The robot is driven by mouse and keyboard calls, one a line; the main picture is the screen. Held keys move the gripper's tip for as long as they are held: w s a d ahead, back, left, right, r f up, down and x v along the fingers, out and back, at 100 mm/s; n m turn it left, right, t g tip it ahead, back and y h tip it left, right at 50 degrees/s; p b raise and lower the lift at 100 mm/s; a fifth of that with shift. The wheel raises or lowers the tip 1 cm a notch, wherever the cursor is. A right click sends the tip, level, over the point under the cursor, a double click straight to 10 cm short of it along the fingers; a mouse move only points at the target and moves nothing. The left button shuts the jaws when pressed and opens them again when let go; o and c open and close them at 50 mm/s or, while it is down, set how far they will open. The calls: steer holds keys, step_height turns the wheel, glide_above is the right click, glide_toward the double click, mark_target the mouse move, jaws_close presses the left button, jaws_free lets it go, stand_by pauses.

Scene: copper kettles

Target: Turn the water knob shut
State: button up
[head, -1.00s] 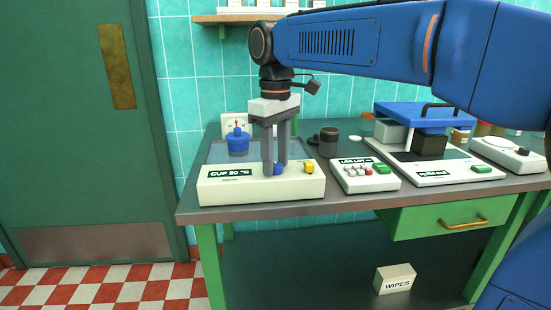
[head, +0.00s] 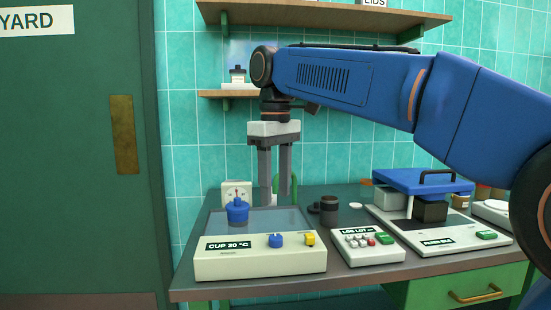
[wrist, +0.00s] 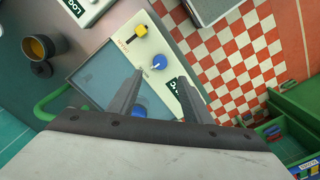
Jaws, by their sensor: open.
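A blue knob (head: 276,240) stands on the front of a cream unit (head: 250,264) labelled "CUP 20 °C", left of a yellow knob (head: 309,238). I take the blue one for the water knob; no water marking is legible. My gripper (head: 275,196) is open and empty, pointing down, its fingertips above the blue knob and clear of it. In the wrist view the blue knob (wrist: 159,62) shows just beyond the gap between the fingertips (wrist: 160,77). I cannot tell the knob's turned position.
Right of the unit are a dark cup (head: 329,210), a keypad box (head: 368,246) and a blue-topped press (head: 424,181). A small dial gauge (head: 237,192) stands behind the unit. Wooden shelves (head: 300,14) hang above. A green door (head: 85,150) is at left.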

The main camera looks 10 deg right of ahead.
step_height(320, 180, up, 7)
steer(key=shift+f, duration=0.15)
stand_by(0.4)
steer(key=s+d+f+m+t, duration=0.1)
steer(key=s+d+f+m, duration=0.2)
steer(key=f, duration=0.9)
steer(key=s+d+f+m+t, duration=0.2)
steer(key=s+d+f+m, duration=0.1)
steer(key=s+d+f, duration=0.6)
steer(key=s+d+f+m+t, duration=0.1)
steer(key=s+d+f, duration=0.6)
steer(key=f, duration=0.9)
steer(key=shift+s+f+m+t, duration=0.15)
steer(key=shift+s+m+t, duration=0.25)
steer(key=shift+s+m, duration=0.65)
